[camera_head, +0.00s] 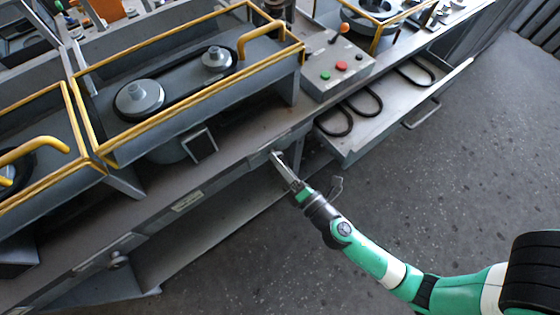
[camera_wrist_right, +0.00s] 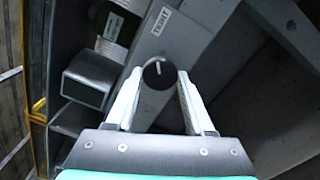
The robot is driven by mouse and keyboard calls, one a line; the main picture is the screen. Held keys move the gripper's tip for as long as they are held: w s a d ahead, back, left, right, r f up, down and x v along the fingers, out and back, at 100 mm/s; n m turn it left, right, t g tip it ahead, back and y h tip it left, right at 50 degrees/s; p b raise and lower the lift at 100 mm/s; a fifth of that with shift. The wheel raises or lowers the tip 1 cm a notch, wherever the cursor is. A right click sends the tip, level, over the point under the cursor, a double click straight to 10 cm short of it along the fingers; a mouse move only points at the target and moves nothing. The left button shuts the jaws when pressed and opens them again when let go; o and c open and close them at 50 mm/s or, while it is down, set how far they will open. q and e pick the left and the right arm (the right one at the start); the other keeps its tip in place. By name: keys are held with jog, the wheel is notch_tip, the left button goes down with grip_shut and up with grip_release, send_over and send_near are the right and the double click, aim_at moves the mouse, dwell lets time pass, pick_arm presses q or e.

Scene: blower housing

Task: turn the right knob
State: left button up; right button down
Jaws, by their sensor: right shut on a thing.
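The right knob (camera_wrist_right: 158,74) is dark and round with a pale pointer line, and sits on the grey front panel of the bench. My right gripper (camera_wrist_right: 158,82) is shut on it, with one pale finger on each side. In the head view my right gripper (camera_head: 276,155) reaches the bench's front edge, and its fingers hide the knob there. Another knob (camera_head: 117,259) shows on the front panel at the lower left. My left gripper is not in view.
An open drawer (camera_head: 350,150) with black belts juts out right of my gripper. A control box (camera_head: 338,70) with buttons stands above it. Yellow-railed pulley housings (camera_head: 180,85) line the bench top. The floor (camera_head: 420,190) in front is clear.

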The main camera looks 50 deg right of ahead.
dwell(0.5)
jog(key=shift+c, duration=1.4)
grip_release()
jog(key=shift+s, duration=0.1)
jog(key=b+v, duration=0.2)
jog(key=v, duration=0.9)
jog(key=shift+s+b, duration=0.2)
jog(key=shift+b, duration=0.1)
